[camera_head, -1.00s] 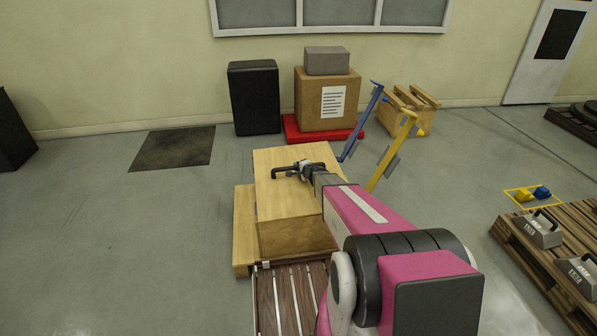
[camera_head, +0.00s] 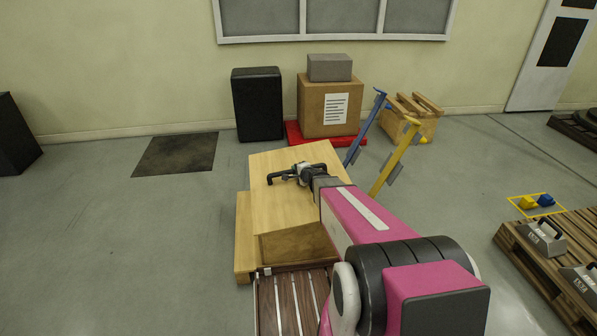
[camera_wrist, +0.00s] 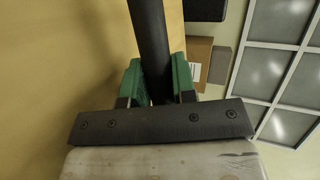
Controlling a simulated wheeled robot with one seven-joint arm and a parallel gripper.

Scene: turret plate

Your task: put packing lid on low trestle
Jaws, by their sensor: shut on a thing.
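The packing lid (camera_head: 275,205) is a pale wooden panel with a dark bar handle (camera_head: 280,179). In the head view it sits over a brown wooden box (camera_head: 300,243), turned slightly out of line with it and apparently tilted. My gripper (camera_head: 301,172) is shut on the handle. In the wrist view, the green fingers of my gripper (camera_wrist: 157,82) close on both sides of the dark bar (camera_wrist: 150,40), with the lid's pale face (camera_wrist: 60,60) on the left. I cannot tell for sure which thing is the low trestle; a dark slatted wooden stand (camera_head: 292,300) is at the bottom.
A pale board (camera_head: 243,240) is left of the box. Blue (camera_head: 364,125) and yellow (camera_head: 395,160) posts stand close on the right. Behind are a black case (camera_head: 257,104) and a carton (camera_head: 315,105). A pallet (camera_head: 520,262) is at right.

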